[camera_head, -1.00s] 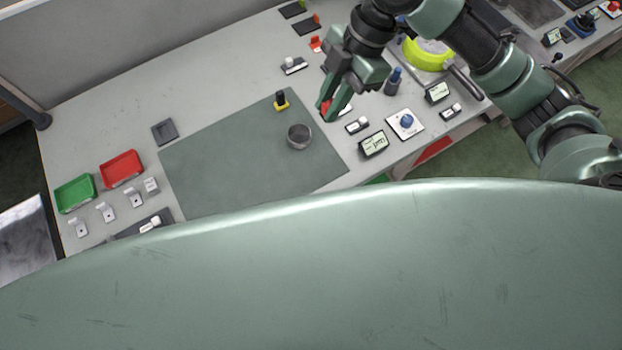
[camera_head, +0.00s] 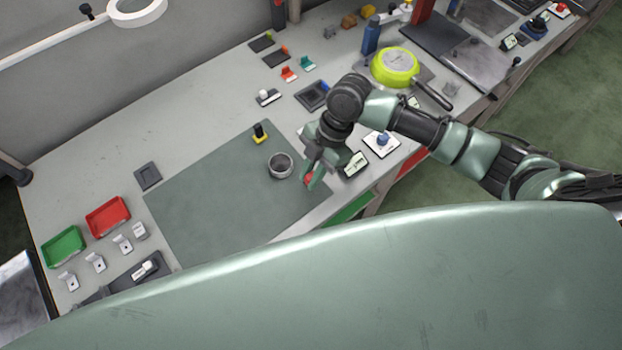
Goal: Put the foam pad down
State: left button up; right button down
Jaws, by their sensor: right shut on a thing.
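My right gripper (camera_head: 312,176) is over the right end of the grey-green mat (camera_head: 210,205), pointing down. It is shut on a small red piece, the foam pad (camera_head: 308,179), which is largely hidden by the fingers. I cannot tell whether the pad touches the mat. A round metal cup (camera_head: 281,165) stands on the mat just left of the gripper. My left gripper is not in view.
A white box with a blue knob (camera_head: 382,143) and a small display (camera_head: 355,163) are right of the gripper. A yellow-green pan (camera_head: 395,66) lies behind. The mat's left part is clear.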

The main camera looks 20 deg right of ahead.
notch_tip(320, 180, down, 3)
jog(key=shift+s+f, duration=0.1)
jog(key=shift+f, duration=0.2)
jog(key=shift+f, duration=0.1)
jog(key=c, duration=1.3)
grip_release()
jog(key=b+v, duration=0.1)
jog(key=v, duration=1.1)
jog(key=shift+b, duration=0.35)
